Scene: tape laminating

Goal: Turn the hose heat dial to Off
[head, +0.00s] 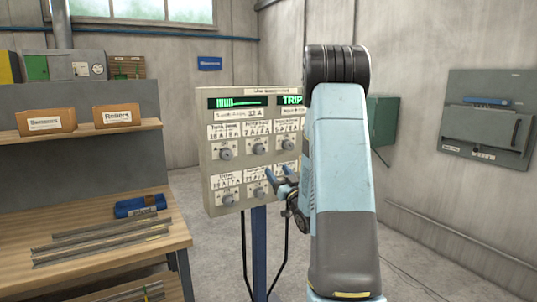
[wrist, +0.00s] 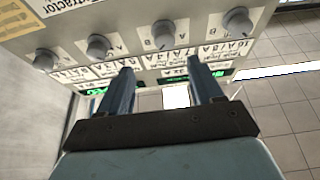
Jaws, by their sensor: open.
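A beige control panel (head: 204,165) on a blue post carries two rows of grey dials, with handwritten labels above them. The labels are too small for me to tell which dial is the hose heat one. The top row dials, such as the middle one (head: 259,148), show clearly. In the bottom row the left dial (head: 228,199) and middle dial (head: 259,193) show; the right one is hidden by my gripper. My gripper (head: 277,177) is open and empty in front of the panel's lower right. In the wrist view my gripper (wrist: 160,72) has dials (wrist: 163,34) beyond its fingertips.
Green displays top the panel, the right one (head: 290,100) reading TRIP. A grey wall box (head: 488,120) is on the right. Floor around the post is clear.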

